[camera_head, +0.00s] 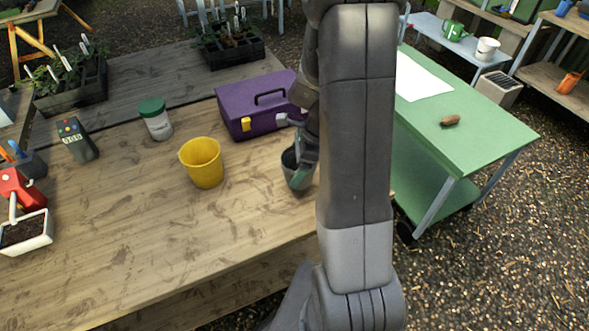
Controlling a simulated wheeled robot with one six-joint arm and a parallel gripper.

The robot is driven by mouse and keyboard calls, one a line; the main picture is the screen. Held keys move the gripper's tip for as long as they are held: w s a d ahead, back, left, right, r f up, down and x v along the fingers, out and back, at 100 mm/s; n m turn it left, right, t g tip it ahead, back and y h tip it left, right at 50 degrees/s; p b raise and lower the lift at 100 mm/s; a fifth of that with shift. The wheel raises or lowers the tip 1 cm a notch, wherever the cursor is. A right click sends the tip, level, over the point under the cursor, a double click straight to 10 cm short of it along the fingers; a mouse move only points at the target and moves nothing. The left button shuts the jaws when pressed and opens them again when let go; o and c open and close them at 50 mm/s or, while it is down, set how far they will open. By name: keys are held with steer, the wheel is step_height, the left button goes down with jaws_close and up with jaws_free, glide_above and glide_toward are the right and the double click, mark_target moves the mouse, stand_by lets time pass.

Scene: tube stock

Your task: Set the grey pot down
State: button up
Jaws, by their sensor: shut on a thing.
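The grey pot (291,168) is at the right part of the wooden table, in front of the purple toolbox. My gripper (303,172) is shut on the pot's right side. My arm hides part of the gripper and the area right of the pot. The pot looks upright or nearly so. I cannot tell whether its base touches the table top.
A yellow pot (203,163) stands left of the grey pot on the wooden table (150,240). A purple toolbox (255,105) and a green-lidded jar (156,118) stand behind. The table's front middle is clear. A green cart (490,125) stands right, bearing white paper and a brown object.

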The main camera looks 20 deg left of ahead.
steer(key=shift+f, duration=1.35)
steer(key=shift+f, duration=0.1)
steer(key=o, duration=0.8)
steer(key=v, duration=1.2)
steer(key=shift+w, duration=0.1)
